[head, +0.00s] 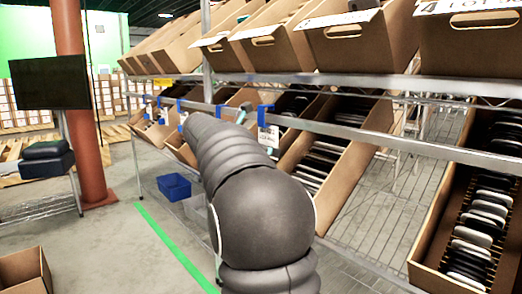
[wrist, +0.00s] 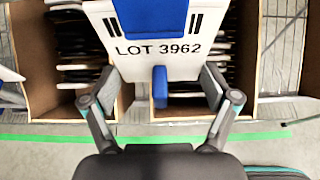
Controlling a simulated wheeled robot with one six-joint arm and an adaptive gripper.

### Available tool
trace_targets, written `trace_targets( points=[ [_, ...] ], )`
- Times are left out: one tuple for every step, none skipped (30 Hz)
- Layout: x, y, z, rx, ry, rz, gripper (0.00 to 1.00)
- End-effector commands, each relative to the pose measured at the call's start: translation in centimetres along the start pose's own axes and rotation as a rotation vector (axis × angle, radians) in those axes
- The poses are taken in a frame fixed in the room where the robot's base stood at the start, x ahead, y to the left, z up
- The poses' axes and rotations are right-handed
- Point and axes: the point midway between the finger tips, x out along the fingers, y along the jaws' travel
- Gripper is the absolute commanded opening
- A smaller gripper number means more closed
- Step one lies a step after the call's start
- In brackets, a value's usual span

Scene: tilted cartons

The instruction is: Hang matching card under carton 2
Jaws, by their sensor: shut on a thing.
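A white card (wrist: 158,50) printed "LOT 3962" with a blue clip (wrist: 152,16) at its top fills the upper middle of the wrist view. The two fingers of my gripper (wrist: 160,85) press on its left and right edges. In the head view, the card (head: 268,137) and its blue clip (head: 265,112) are at the front rail (head: 338,127) below the upper cartons. Whether the clip sits on the rail cannot be told. My gripper is mostly hidden behind my arm. An upper carton (head: 262,57), with its number unreadable, is above the card. Carton 3 (head: 345,46) is right of it.
Carton 4 (head: 470,45) is at the upper right. Lower tilted cartons (head: 375,118) hold dark and white items. Other blue clips (head: 180,104) show along the rail to the left. A blue bin (head: 173,187) stands on the floor. A green line (head: 172,243) crosses clear floor at left.

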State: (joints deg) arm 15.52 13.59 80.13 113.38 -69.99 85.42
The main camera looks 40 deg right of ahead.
Motion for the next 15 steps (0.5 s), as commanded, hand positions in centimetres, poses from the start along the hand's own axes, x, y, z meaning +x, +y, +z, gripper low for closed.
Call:
trace_targets(
  points=[
    [0.2, 0.0, 0.1, 0.0, 0.0, 0.0, 0.55],
    [0.3, 0.0, 0.2, 0.0, 0.0, 0.0, 0.55],
    [0.5, 0.0, 0.2, 0.0, 0.0, -0.001, 0.55],
    [0.6, 0.0, 0.3, 0.001, 0.0, -0.001, 0.55],
    [0.7, 0.0, 0.3, 0.0, 0.0, -0.001, 0.55],
    [0.8, 0.0, 0.4, 0.001, 0.0, -0.001, 0.55],
    [0.9, 0.0, 0.4, 0.001, 0.0, -0.002, 0.55],
    [1.1, 0.0, 0.5, 0.001, 0.0, -0.002, 0.55],
    [1.2, 0.0, 0.5, 0.0, 0.0, -0.002, 0.55],
    [1.3, 0.0, 0.6, 0.0, 0.0, -0.002, 0.55],
    [1.4, 0.0, 0.6, 0.0, 0.0, -0.001, 0.55],
    [1.5, 0.0, 0.7, 0.0, 0.0, -0.001, 0.55],
    [1.6, 0.0, 0.7, 0.0, 0.0, -0.001, 0.55],
    [1.7, 0.0, 0.8, 0.0, 0.0, -0.001, 0.55],
    [1.9, 0.0, 0.8, 0.0, 0.0, 0.0, 0.55]
  ],
)
